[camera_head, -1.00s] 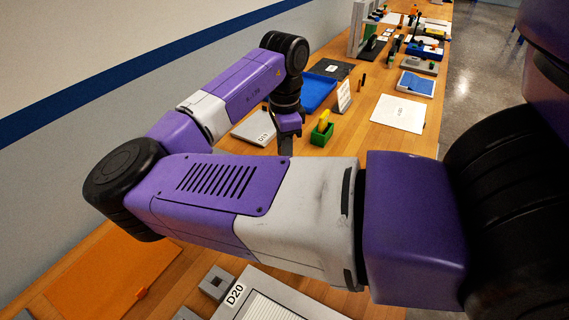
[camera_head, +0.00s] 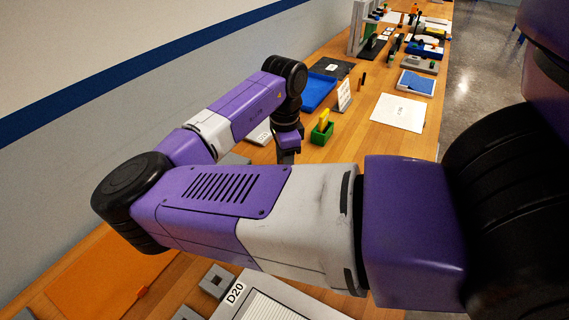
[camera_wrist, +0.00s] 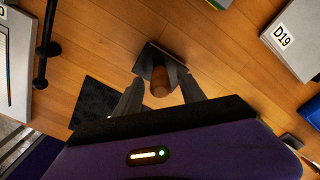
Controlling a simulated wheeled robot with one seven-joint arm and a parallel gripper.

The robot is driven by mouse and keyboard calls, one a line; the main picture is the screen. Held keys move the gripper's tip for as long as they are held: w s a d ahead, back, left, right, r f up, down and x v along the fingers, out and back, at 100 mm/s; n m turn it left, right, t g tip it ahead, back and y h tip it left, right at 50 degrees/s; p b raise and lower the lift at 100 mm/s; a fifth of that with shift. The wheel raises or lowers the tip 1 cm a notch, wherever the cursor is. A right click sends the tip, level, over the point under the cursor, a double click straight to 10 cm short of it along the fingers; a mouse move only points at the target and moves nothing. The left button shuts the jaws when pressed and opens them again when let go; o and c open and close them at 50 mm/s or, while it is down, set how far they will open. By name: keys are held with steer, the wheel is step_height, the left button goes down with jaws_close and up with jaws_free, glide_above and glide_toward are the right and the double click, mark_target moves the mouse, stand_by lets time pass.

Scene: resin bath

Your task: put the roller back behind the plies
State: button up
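My gripper (camera_wrist: 160,95) is open in the wrist view, one finger on each side of a brown cylindrical handle (camera_wrist: 160,82). The handle stands on a dark grey plate (camera_wrist: 149,58) on the wooden table, with a visible gap to each finger. A black rod with a knobbed end (camera_wrist: 43,50) lies at the upper left; I cannot tell whether it or the handled tool is the roller. I cannot identify the plies for certain. In the head view my gripper (camera_head: 287,150) is low over the table, its fingertips largely hidden behind my arm.
A black square (camera_wrist: 95,100) lies left of the gripper in the wrist view. A grey D19 block (camera_wrist: 298,38) is at the upper right. In the head view a green holder (camera_head: 321,137) with a yellow piece, a blue tray (camera_head: 320,91) and an orange sheet (camera_head: 95,280) are on the table.

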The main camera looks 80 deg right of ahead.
step_height(320, 180, up, 12)
steer(key=shift+r+b, duration=0.15)
steer(key=shift+b, duration=0.2)
stand_by(0.5)
stand_by(0.5)
